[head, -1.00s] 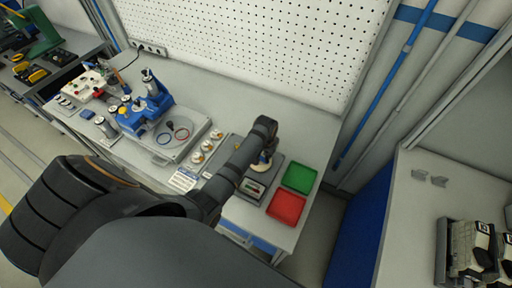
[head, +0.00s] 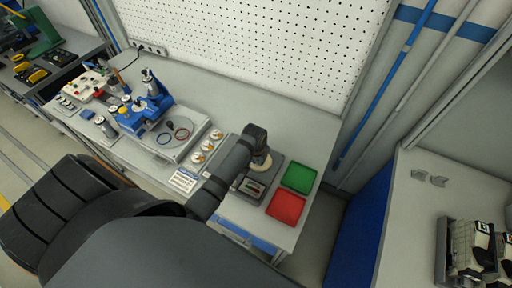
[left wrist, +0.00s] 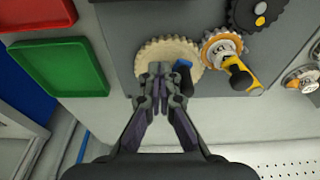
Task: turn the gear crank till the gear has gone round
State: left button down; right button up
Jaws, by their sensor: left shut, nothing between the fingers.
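A cream toothed gear (left wrist: 165,52) lies on a grey plate in the left wrist view; a bit of it shows in the head view (head: 262,162) beside my arm. Beside it in the wrist view is a small metal gear with an orange ring (left wrist: 218,45). A yellow crank arm with a black knob (left wrist: 240,77) reaches out from it. My left gripper (left wrist: 160,72) is shut and empty, its tips over the cream gear's edge. Contact cannot be told. A small blue piece (left wrist: 183,64) shows beside the fingertips, partly hidden. My right gripper is not in view.
A green tray (head: 297,177) and a red tray (head: 286,207) lie to the right of the gear plate. A dark gear (left wrist: 255,12) is near the crank. Several round brass fittings (head: 207,146) and a blue device (head: 147,105) stand left along the bench.

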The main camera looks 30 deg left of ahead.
pick_arm(q)
notch_tip(320, 180, up, 6)
dwell(0.6)
dwell(0.4)
